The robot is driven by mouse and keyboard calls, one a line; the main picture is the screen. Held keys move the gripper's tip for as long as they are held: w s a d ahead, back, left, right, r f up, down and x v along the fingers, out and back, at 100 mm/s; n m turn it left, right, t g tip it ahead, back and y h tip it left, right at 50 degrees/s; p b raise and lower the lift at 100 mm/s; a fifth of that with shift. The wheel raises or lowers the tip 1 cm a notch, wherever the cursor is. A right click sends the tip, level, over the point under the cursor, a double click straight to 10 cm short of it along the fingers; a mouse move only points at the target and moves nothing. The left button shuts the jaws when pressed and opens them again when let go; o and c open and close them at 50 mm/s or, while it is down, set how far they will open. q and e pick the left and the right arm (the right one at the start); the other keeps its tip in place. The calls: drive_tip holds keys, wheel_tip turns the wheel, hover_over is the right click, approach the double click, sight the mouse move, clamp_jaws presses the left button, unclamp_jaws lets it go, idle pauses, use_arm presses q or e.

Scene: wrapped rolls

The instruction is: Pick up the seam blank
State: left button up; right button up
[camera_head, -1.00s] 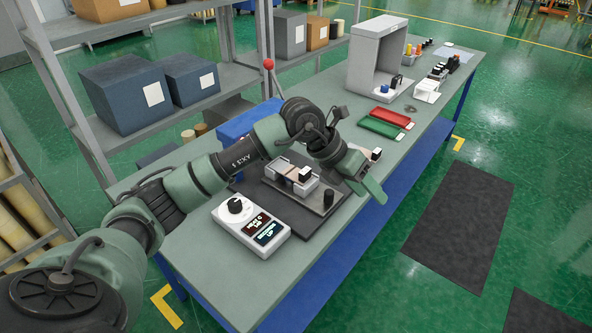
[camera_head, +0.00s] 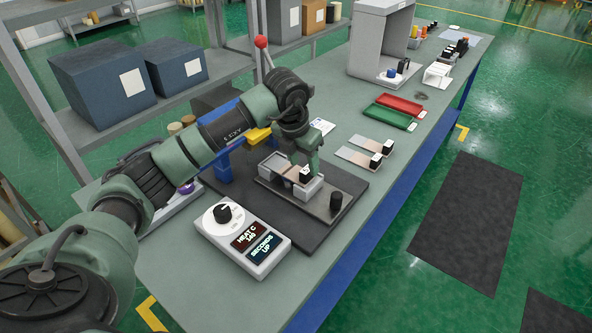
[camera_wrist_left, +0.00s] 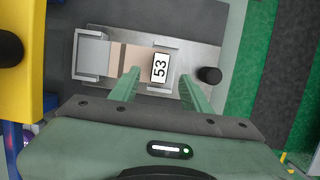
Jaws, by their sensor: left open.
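What looks like the seam blank (camera_wrist_left: 132,58), a pale tan strip, lies in a grey metal fixture (camera_head: 271,166) on a dark base plate. My left gripper (camera_head: 306,170) points down over that end. In the left wrist view its two green fingers (camera_wrist_left: 158,88) are open, one on each side of the labelled block, with nothing clearly gripped. Part of the blank is hidden by the fingers in the head view. My right gripper does not show.
Two similar strips with black blocks (camera_head: 365,152) lie right of the fixture. A black knob (camera_head: 336,201) stands on the plate. A white heat controller (camera_head: 242,240) is in front. Red (camera_head: 399,106) and green (camera_head: 381,117) trays and a grey housing (camera_head: 381,40) are further back.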

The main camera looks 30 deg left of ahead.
sight(306, 170)
use_arm(q)
drive_tip(key=p+x, duration=0.1)
drive_tip(key=x, duration=0.2)
drive_tip(key=shift+w+f, duration=0.3)
drive_tip(key=shift+f, duration=0.2)
drive_tip(key=shift+w+f, duration=0.1)
drive_tip(key=shift+f, duration=0.05)
clamp_jaws()
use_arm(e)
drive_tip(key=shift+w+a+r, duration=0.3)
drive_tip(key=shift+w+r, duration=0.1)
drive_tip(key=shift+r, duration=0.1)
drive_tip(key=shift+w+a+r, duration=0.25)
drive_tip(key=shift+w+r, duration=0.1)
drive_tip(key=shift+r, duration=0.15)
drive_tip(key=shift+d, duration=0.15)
